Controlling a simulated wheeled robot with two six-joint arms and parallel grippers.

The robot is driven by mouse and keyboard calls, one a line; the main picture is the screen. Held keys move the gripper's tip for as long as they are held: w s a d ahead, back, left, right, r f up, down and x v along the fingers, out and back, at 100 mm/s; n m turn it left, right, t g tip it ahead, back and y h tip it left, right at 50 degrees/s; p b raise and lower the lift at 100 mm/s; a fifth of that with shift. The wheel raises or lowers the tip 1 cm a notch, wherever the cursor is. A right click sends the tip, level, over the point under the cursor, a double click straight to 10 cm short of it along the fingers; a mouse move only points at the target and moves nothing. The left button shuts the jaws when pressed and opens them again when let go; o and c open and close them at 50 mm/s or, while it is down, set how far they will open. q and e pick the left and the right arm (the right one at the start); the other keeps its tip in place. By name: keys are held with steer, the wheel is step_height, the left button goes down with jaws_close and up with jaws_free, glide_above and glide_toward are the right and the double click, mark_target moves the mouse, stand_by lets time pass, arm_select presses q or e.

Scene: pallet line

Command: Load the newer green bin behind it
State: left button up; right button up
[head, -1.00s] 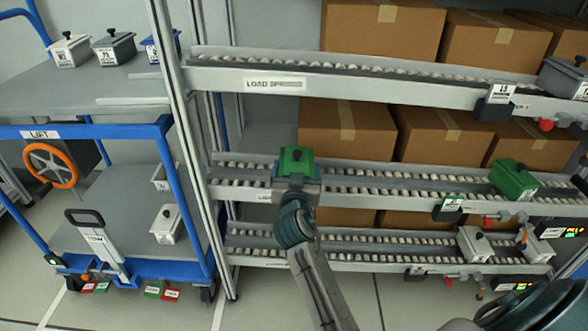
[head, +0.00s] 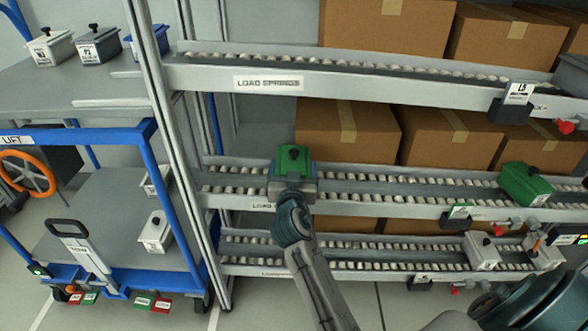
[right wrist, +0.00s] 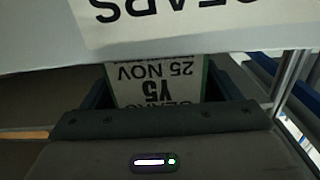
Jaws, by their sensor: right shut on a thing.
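My right gripper (head: 292,190) is shut on a green bin (head: 294,160) with a dark lid knob, at the left end of the middle roller lane (head: 390,188). I cannot tell whether the bin rests on the rollers or is just above them. My left gripper is not in view.
The upper lane's rail carries a LOAD SPRINGS sign (head: 268,84). Pale bins (head: 482,250) stand at the lower lane's right end. A blue-framed cart (head: 130,240) stands left of the rack post. Brown boxes (head: 347,130) fill the back. The middle lane is clear between the green bins.

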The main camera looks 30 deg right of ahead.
steer(key=shift+d, duration=0.1)
steer(key=shift+f, duration=0.2)
stand_by(0.4)
steer(key=o, duration=1.3)
steer(key=shift+f, duration=0.1)
